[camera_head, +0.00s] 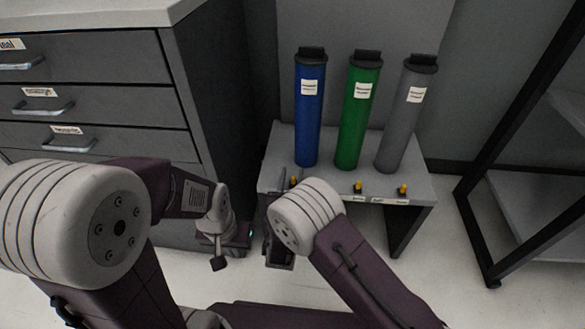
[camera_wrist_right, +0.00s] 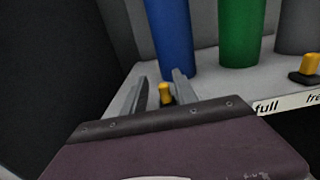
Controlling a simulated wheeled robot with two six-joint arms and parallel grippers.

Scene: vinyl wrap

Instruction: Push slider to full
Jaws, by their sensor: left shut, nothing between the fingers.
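Yellow slider knobs on dark bases line the front edge of a small grey table (camera_head: 415,187). The left knob (camera_head: 294,181) is below the blue tube; it also shows in the right wrist view (camera_wrist_right: 165,93). My right gripper (camera_wrist_right: 163,88) is open, its two fingers on either side of this knob; contact cannot be told. The middle knob (camera_head: 357,187) and right knob (camera_head: 402,189) stand apart. A "full" label (camera_wrist_right: 268,106) is on the table's front edge, right of my right gripper. My left gripper (camera_head: 218,264) is shut and empty, left of the table.
Blue (camera_head: 308,115), green (camera_head: 358,120) and grey (camera_head: 405,120) capped tubes stand upright behind the knobs. A drawer cabinet (camera_head: 100,75) is at the left. A black-framed shelf (camera_head: 490,230) is at the right. The floor between table and shelf is clear.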

